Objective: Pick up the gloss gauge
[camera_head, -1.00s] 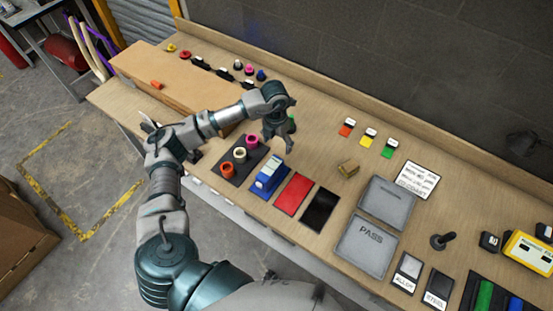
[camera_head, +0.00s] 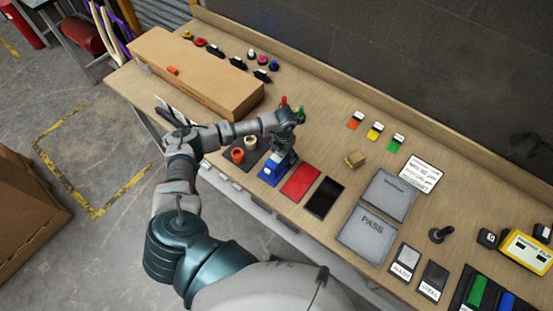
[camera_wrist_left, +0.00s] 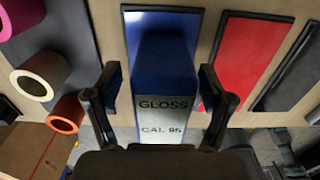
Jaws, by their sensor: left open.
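The gloss gauge (camera_head: 275,172) is a blue block standing on a blue panel on the bench. In the left wrist view the gauge (camera_wrist_left: 160,72) has a pale end face lettered GLOSS and CAL 95. My left gripper (camera_head: 284,150) is over the gauge and partly hides it in the head view. In the left wrist view the open fingers of my left gripper (camera_wrist_left: 160,92) lie on either side of the gauge, with gaps visible; contact cannot be told. My right gripper is not in view.
A dark mat with an orange ring (camera_head: 237,155) and a cream ring (camera_head: 251,142) lies left of the gauge. A red panel (camera_head: 300,182) and a black panel (camera_head: 325,195) lie to its right. Grey trays (camera_head: 366,236) are farther right. A cardboard box (camera_head: 200,75) stands behind.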

